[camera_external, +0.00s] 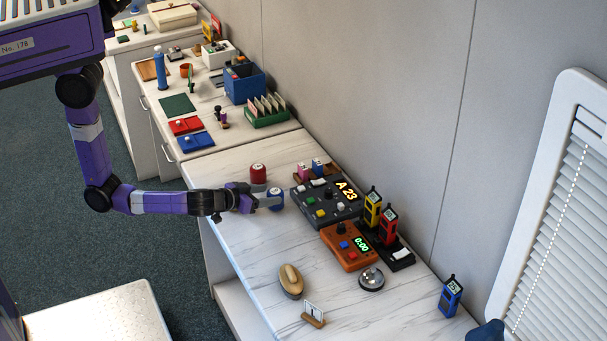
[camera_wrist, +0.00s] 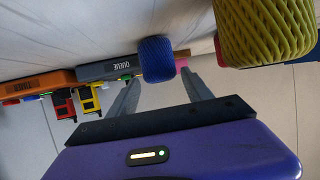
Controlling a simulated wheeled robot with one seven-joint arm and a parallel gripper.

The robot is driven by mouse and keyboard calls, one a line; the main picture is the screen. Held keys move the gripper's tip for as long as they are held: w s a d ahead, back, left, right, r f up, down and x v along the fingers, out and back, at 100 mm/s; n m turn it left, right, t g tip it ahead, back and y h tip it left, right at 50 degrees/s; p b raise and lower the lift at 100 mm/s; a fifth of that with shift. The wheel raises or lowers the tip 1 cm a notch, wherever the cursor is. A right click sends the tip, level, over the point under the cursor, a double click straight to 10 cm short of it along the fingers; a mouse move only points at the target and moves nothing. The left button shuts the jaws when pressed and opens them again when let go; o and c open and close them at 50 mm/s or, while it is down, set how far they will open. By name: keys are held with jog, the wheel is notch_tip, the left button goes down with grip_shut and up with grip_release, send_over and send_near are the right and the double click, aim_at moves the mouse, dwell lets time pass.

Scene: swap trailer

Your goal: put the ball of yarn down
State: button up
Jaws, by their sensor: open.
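A blue ball of yarn (camera_wrist: 157,59) sits upright against the table surface, which is at the top of the tilted wrist view. It also shows in the external view (camera_external: 276,195), at the fingertips. My gripper (camera_external: 266,198) is open, low over the near table. In the wrist view its two fingers (camera_wrist: 160,78) point at the blue yarn, one on each side of its outline. I cannot tell whether they touch it. A red spool-like thing (camera_external: 258,173) stands just beyond the gripper in the external view.
A yellow wound ball (camera_wrist: 265,28) is close at right in the wrist view. A dark console (camera_external: 325,205) stands right of the blue yarn, with an orange timer box (camera_external: 347,246) nearby.

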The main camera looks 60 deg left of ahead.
jog(key=v, duration=0.5)
jog(key=shift+s, duration=0.25)
dwell(0.3)
jog(key=shift+w+d+r+m, duration=0.1)
jog(key=shift+d+r+m, duration=0.05)
jog(key=shift+d+m, duration=0.15)
jog(key=s+d+r+m+t+h, duration=0.1)
jog(key=s+d+r+m+h, duration=0.1)
jog(key=s+d+m+h, duration=0.35)
jog(key=s+a+r+n+y, duration=0.1)
jog(key=s+a+r, duration=0.1)
jog(key=s+a, duration=0.8)
jog(key=s+a+r+n+y, duration=0.1)
jog(key=s+a+r+n, duration=0.1)
jog(key=s+a, duration=0.8)
jog(key=a+r, duration=0.1)
jog(key=a, duration=0.4)
jog(key=shift+s+r+t, duration=0.15)
jog(key=shift+r+t, duration=0.05)
jog(key=shift+t, duration=0.2)
